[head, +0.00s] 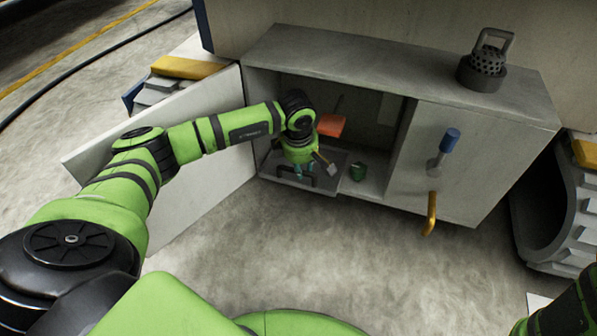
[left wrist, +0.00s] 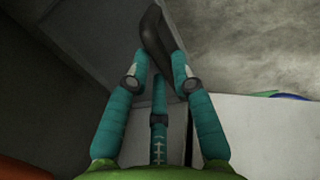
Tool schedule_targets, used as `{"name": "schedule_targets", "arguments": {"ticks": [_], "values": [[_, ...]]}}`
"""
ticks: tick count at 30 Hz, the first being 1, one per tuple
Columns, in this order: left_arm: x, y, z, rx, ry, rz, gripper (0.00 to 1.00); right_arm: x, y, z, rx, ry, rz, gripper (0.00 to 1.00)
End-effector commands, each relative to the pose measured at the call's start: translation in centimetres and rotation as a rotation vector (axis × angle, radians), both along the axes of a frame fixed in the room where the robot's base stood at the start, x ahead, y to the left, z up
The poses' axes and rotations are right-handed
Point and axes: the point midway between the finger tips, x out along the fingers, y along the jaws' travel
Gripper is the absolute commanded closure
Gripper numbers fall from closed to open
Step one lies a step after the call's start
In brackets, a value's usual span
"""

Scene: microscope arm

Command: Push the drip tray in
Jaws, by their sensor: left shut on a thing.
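The drip tray (head: 327,183) is a flat grey tray low in the open left bay of the grey cabinet, near its front edge. A dark bar handle (head: 292,181) stands at its front. My left gripper (head: 304,172) reaches down into the bay at the tray. In the left wrist view its teal fingers (left wrist: 158,75) are closed on the dark handle (left wrist: 154,32). My gripper and wrist hide part of the tray. My right gripper is not in view.
The cabinet door (head: 195,125) stands open at the left, beneath my left arm. A blue-ended lever (head: 449,140) and yellow handle (head: 431,213) stick out at the right.

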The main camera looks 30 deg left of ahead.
Motion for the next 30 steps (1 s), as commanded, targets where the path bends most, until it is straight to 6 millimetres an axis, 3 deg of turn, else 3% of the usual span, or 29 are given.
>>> {"name": "schedule_targets", "arguments": {"ticks": [12, 13, 15, 25, 30], "values": [[0.7, 0.1, -0.1, -0.001, 0.0, -0.002, 1.0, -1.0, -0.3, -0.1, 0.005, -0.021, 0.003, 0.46], [0.6, 0.1, -0.1, -0.002, 0.0, -0.002, 0.72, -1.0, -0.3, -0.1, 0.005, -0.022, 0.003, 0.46], [0.6, 0.1, -0.1, -0.001, 0.001, -0.002, 0.52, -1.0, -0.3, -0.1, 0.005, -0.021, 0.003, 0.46], [0.6, 0.1, 0.1, -0.001, 0.0, -0.001, 0.52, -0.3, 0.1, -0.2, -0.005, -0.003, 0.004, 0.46], [0.4, 0.0, 1.8, -0.002, -0.004, -0.003, 0.52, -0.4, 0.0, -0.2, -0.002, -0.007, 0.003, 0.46]]}}
